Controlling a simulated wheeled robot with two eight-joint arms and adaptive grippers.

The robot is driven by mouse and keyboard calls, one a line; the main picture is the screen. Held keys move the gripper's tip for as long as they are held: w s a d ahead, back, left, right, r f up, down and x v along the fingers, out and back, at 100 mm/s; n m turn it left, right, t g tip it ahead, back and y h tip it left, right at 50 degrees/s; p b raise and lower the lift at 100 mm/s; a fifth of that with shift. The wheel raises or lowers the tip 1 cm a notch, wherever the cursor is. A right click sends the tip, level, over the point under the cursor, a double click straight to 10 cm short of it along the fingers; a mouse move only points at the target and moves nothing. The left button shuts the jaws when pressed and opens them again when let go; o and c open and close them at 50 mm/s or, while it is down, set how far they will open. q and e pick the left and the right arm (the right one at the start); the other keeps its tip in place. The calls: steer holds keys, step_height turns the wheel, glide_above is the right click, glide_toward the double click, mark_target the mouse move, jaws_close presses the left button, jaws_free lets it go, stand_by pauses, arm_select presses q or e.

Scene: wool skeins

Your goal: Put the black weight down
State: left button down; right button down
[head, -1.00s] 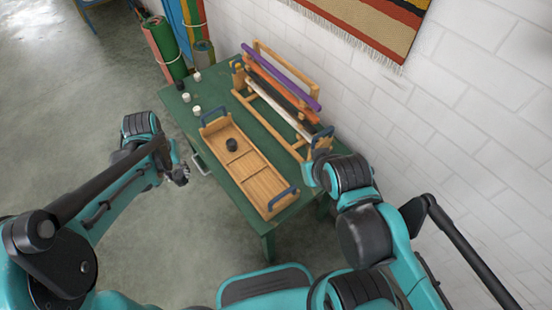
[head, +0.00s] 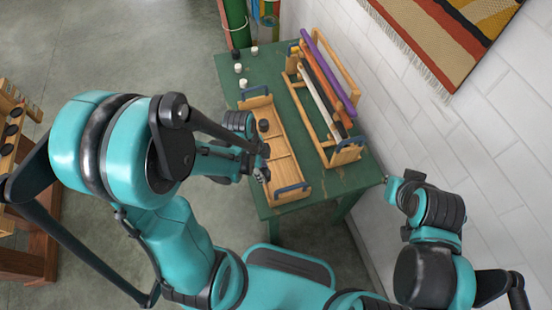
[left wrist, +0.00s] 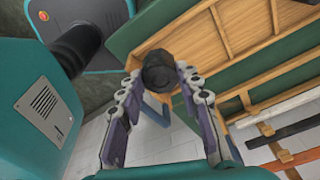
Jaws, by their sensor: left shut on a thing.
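My left gripper (head: 264,171) is at the near part of the wooden tray (head: 296,176), by its left side. In the left wrist view, its fingers (left wrist: 160,76) are shut on a round black weight (left wrist: 160,68). The tray's wall and blue handle (left wrist: 156,112) show behind the weight, which appears above or beside the tray; I cannot tell its exact height. Another black weight (head: 263,125) sits in the far part of the tray.
A wooden rack (head: 350,150) with colored rolls stands right of the tray. A wooden stand (head: 25,235) with black round things is at far left. A brick wall closes the right side.

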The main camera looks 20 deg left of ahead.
arm_select(q)
steer(key=w+d+f+b, duration=0.1)
steer(key=w, duration=0.1)
steer(key=w+d+f, duration=0.1)
steer(key=w+f, duration=0.1)
steer(key=w, duration=0.1)
steer(key=w+f+b, duration=0.1)
steer(key=w+f, duration=0.1)
steer(key=w, duration=0.1)
steer(key=shift+w+d+f+b, duration=0.25)
steer(key=shift+d+b, duration=0.1)
steer(key=shift+d, duration=0.05)
step_height(320, 180, down, 4)
steer(key=shift+f+b, duration=0.1)
steer(key=shift+b, duration=0.95)
steer(key=c, duration=1)
jaws_free()
steer(key=shift+c, duration=0.2)
